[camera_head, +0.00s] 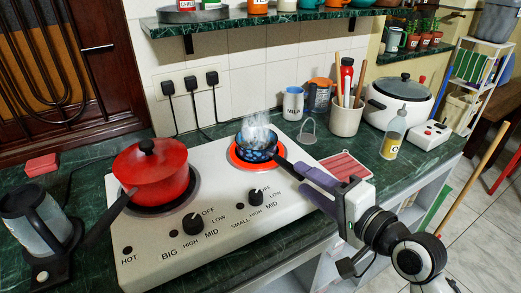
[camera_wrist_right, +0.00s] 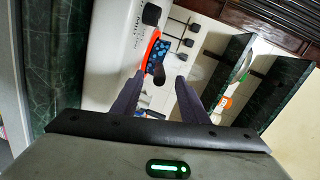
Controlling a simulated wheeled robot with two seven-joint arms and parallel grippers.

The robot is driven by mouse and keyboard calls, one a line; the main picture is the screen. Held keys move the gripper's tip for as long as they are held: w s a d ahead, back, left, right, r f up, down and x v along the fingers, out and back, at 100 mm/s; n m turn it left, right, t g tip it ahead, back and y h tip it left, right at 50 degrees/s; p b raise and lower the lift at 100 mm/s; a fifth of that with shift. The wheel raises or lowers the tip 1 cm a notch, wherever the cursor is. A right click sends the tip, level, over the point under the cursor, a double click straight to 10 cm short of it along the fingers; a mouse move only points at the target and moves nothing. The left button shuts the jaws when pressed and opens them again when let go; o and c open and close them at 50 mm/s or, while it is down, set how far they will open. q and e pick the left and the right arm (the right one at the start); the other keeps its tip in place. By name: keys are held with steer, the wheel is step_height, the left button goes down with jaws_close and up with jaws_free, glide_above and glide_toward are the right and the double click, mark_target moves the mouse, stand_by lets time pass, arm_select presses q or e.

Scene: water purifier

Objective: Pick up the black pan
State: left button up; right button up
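The black pan (camera_head: 257,147) sits on the glowing small burner of the white stove (camera_head: 180,240), with steam rising from it and blue pieces inside. Its dark handle points right, toward my right gripper (camera_head: 303,177). My right gripper is open, with its two fingers spread on either side of the handle end. In the right wrist view, the pan (camera_wrist_right: 156,56) shows ahead of the open fingers (camera_wrist_right: 160,78), with the dark handle between their tips. I cannot tell if a finger touches the handle. My left gripper is not in view.
A red lidded pot (camera_head: 152,175) stands on the big burner to the left. A shelf (camera_head: 240,20) hangs above.

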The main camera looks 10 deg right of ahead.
steer(key=x, duration=0.5)
steer(key=shift+w+d, duration=0.15)
steer(key=shift+w, duration=0.1)
jaws_close()
